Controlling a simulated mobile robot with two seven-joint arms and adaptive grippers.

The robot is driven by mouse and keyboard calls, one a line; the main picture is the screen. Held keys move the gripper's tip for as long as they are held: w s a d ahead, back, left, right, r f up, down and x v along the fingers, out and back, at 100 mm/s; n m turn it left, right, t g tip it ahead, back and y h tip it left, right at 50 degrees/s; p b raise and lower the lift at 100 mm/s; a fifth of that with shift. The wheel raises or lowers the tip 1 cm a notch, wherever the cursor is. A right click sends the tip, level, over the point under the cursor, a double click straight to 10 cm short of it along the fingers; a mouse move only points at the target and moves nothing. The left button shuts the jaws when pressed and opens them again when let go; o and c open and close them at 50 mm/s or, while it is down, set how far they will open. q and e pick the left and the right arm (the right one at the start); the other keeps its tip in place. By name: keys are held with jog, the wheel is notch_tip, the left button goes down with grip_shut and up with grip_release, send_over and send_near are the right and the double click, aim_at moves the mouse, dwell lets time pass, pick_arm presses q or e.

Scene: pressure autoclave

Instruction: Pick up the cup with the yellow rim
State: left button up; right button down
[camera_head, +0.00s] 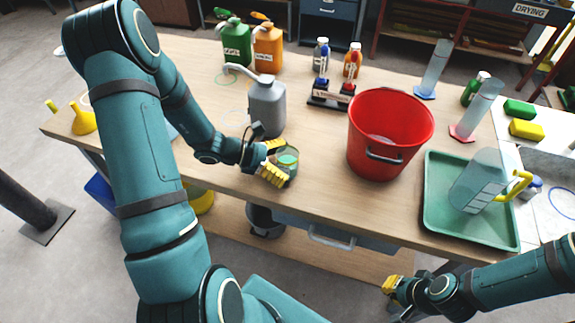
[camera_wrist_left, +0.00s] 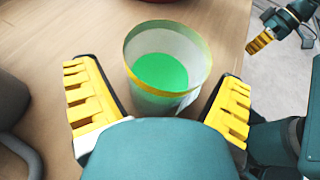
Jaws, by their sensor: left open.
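The cup with the yellow rim (camera_head: 287,172) stands upright on the table near its front edge and holds green content. It is clear and pale, and it fills the middle of the left wrist view (camera_wrist_left: 155,102). My left gripper (camera_head: 274,160) is open, with its yellow-padded fingers on either side of the cup. In the left wrist view, the left gripper (camera_wrist_left: 155,98) has gaps between both fingers and the cup wall. My right gripper (camera_head: 391,286) is low at the right, off the table's front edge; its finger opening is unclear.
A grey bottle (camera_head: 267,105) stands just behind the cup. A red bucket (camera_head: 389,132) is to its right, then a green tray (camera_head: 433,225) with a jug (camera_head: 478,180). Yellow funnels (camera_head: 82,122) are at the left. Bare table lies between cup and bucket.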

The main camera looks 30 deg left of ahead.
pick_arm(q)
jog(key=shift+w+d+f, duration=0.3)
jog(key=shift+w+d, duration=0.05)
jog(key=shift+d, duration=0.2)
jog(key=c, duration=1.3)
